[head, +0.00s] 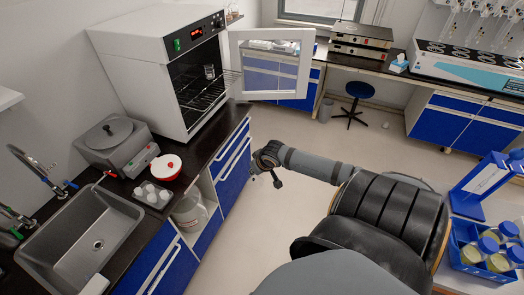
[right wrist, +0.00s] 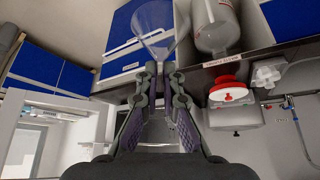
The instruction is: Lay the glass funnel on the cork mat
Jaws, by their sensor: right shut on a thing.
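The clear glass funnel (right wrist: 155,22) shows at the top of the right wrist view, its wide cone pointing away from my right gripper (right wrist: 161,74). The gripper is shut on the narrow end of the funnel. In the head view my right gripper (head: 263,172) is above the open floor, just right of the blue cabinet fronts. The funnel is too faint to make out there. I cannot make out the cork mat in either view. My left gripper is not in view.
A white oven (head: 165,60) stands on the left counter with its door (head: 268,66) open. A blue bottle rack (head: 465,262) stands at right. The middle floor is clear.

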